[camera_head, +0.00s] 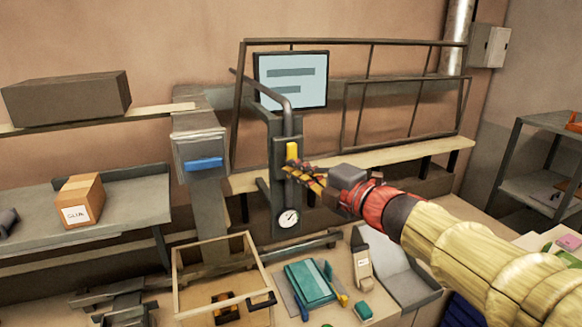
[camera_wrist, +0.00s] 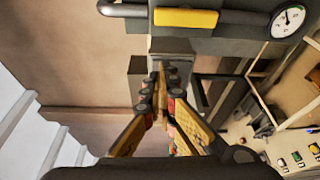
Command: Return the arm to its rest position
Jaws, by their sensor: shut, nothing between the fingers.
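My arm (camera_head: 450,235), in a pale ribbed cover with a red section near the wrist, reaches in from the right edge of the head view. My gripper (camera_head: 290,170) is at a dark upright panel (camera_head: 281,190), just below a yellow bar (camera_head: 292,150). In the wrist view my gripper (camera_wrist: 164,75) has its yellow and black fingers together with nothing held. The yellow bar (camera_wrist: 185,18) shows there beyond the fingertips. I cannot tell whether the fingertips touch the panel.
A round gauge (camera_head: 289,218) sits low on the panel, and a metal frame (camera_head: 355,42) stands behind. Below are an open wooden-framed box (camera_head: 178,275), a teal book (camera_head: 309,283) and a tag-bearing block (camera_head: 362,268). A cardboard box (camera_head: 80,199) is on the left shelf.

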